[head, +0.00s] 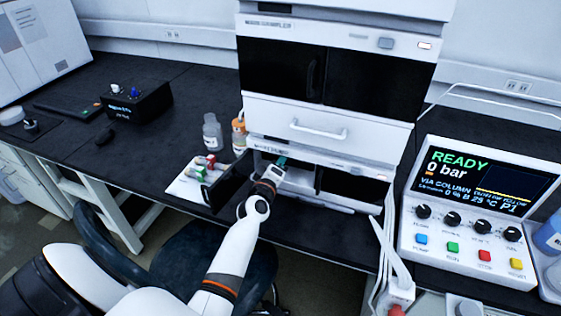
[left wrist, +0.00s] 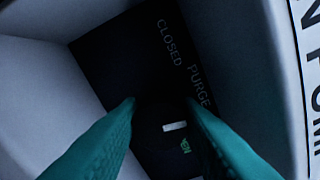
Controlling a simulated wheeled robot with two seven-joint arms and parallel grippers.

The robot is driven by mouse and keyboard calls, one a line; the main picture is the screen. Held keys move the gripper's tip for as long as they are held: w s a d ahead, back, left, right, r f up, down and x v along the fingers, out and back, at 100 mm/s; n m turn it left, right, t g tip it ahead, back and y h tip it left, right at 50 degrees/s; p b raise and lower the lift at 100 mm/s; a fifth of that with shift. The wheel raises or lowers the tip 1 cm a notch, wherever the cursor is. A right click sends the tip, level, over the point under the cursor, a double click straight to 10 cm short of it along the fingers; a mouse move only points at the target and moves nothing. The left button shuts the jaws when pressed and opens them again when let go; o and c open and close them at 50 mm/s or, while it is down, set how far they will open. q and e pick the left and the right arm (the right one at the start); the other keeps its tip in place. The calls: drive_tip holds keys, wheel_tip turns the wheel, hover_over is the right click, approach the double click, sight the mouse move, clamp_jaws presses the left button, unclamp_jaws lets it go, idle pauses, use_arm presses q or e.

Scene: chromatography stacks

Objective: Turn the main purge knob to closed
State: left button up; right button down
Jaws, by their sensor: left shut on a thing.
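The main purge knob (left wrist: 152,128) is a dark round knob with a short white mark, on a black panel in the left wrist view. The word CLOSED (left wrist: 168,42) and the word PURGE (left wrist: 199,85) are printed above it. A small green label sits just below the white mark, which lies nearer to it than to CLOSED. My left gripper (left wrist: 160,102) has its teal fingers shut on the knob from both sides. In the head view my left gripper (head: 282,162) reaches into the lower bay of the instrument stack (head: 300,139), and hides the knob. My right gripper is not in view.
An open dark door (head: 230,180) stands left of my left gripper. The control panel (head: 470,205) reads READY, 0 bar, at the right. White tubes (head: 389,230) hang at the bench's front edge.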

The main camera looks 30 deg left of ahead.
use_arm(q)
drive_tip(key=shift+n, duration=1.1)
drive_tip(key=o, duration=1)
drive_tip(key=shift+c, duration=0.2)
drive_tip(key=v, duration=1.2)
drive_tip(key=shift+d, duration=0.1)
